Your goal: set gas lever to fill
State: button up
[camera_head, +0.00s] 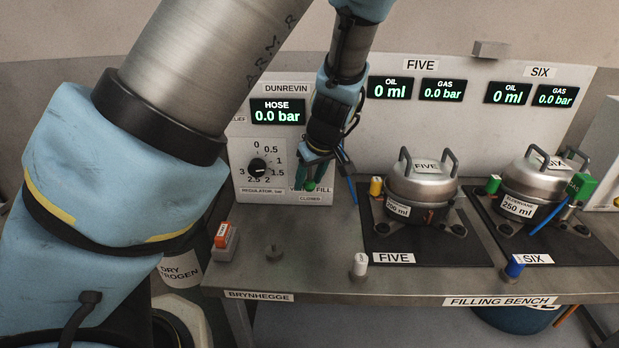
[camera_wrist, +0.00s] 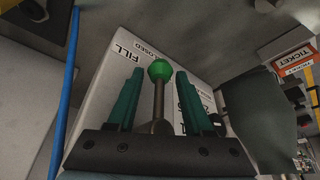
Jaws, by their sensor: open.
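The gas lever (camera_wrist: 158,92) is a metal stem with a green ball on top. It rises from the white panel box (camera_wrist: 100,95) in the wrist view, beside the printed words FILL and CLOSED. My gripper (camera_wrist: 155,90) is open, with its green fingers on either side of the lever and apart from it. In the head view my gripper (camera_head: 311,178) is at the lower right of the regulator panel (camera_head: 245,183), over the labels VENT, FILL and CLOSED. It hides most of the lever there. I cannot tell exactly which label the lever points to.
Compressor FIVE (camera_head: 424,180) and compressor SIX (camera_head: 541,176) stand on dark mats to the right. A blue hose (camera_head: 347,178) hangs right beside my gripper. The hose display (camera_head: 277,111) reads 0.0 bar.

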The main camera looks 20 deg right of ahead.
grip_shut()
dwell(0.3)
dwell(1.1)
